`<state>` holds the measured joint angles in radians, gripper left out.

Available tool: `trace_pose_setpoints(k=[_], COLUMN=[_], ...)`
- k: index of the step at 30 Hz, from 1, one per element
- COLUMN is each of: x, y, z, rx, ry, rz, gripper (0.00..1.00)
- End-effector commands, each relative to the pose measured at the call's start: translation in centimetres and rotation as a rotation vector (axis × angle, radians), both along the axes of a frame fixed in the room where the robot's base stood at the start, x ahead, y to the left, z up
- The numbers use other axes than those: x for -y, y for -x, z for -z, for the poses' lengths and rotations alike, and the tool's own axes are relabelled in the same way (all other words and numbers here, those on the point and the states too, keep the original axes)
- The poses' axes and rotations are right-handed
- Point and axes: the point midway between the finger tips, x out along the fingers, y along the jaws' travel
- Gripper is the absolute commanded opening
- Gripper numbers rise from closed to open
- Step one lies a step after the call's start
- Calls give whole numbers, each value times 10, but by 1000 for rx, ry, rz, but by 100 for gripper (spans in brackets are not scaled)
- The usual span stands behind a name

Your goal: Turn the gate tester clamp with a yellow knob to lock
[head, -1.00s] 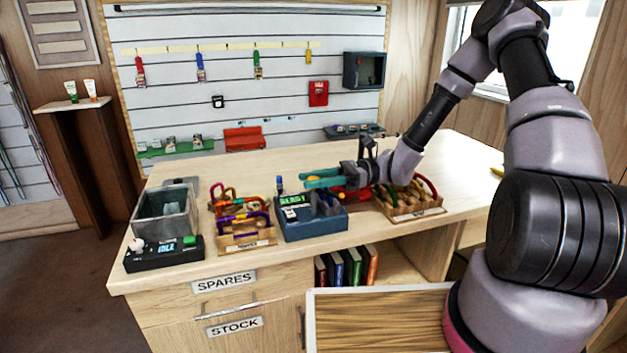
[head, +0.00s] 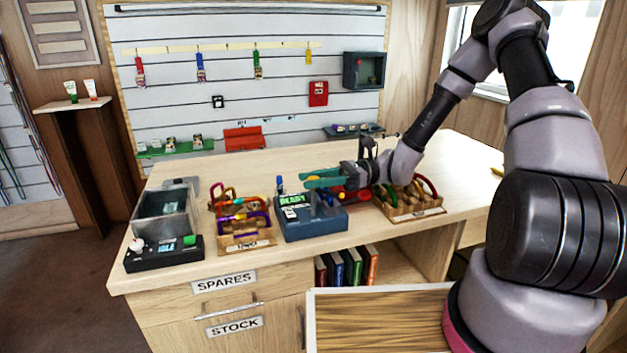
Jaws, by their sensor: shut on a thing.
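The gate tester (head: 300,228) is a blue box with a lit green screen, standing near the front edge of the bench. Its dark clamp (head: 325,203) rises on the right side of the box. My gripper (head: 318,179) reaches in from the right, above the back of the tester, with its teal fingers pointing left. A small patch of the yellow knob (head: 313,180) shows between the fingers, which are shut on it. The fingers hide most of the knob, and I cannot read the clamp's lock position.
Wooden trays of carabiners stand left (head: 247,243) and right (head: 413,213) of the tester. A grey bin (head: 165,228) and a black device (head: 163,254) are at the left end. The bench behind is mostly clear.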

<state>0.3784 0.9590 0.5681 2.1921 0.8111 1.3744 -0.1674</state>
Motion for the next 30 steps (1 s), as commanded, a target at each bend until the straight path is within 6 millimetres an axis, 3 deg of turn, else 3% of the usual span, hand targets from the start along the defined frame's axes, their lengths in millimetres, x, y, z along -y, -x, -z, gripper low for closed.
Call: trace_pose_setpoints(k=[17, 30], x=[0, -1], y=[-1, -1], z=[0, 1], rx=[0, 3], ry=[0, 1], rz=[-15, -270], gripper=[0, 0])
